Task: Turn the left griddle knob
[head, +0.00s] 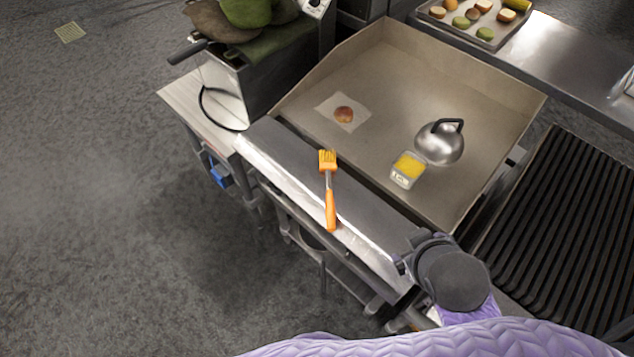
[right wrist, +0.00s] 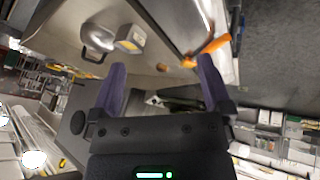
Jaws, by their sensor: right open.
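The griddle (head: 385,70) is a steel tray with raised walls, and a long flat front ledge (head: 275,145) runs along its near side. The knobs on its front face cannot be made out, as I look down from above. My right arm comes in at the lower right, its dark wrist by the right end of the ledge. In the right wrist view my right gripper (right wrist: 162,66) is open, with two purple fingers apart and nothing between them. The griddle also shows in that view, beyond the fingers. My left gripper is not in view.
An orange brush (head: 330,205) lies across the ledge. A kettle (head: 440,147), a yellow-filled container (head: 407,170) and a patty (head: 344,114) on paper are on the griddle. A fryer (head: 265,85) stands left, a ribbed grill (head: 570,220) right. The floor in front is clear.

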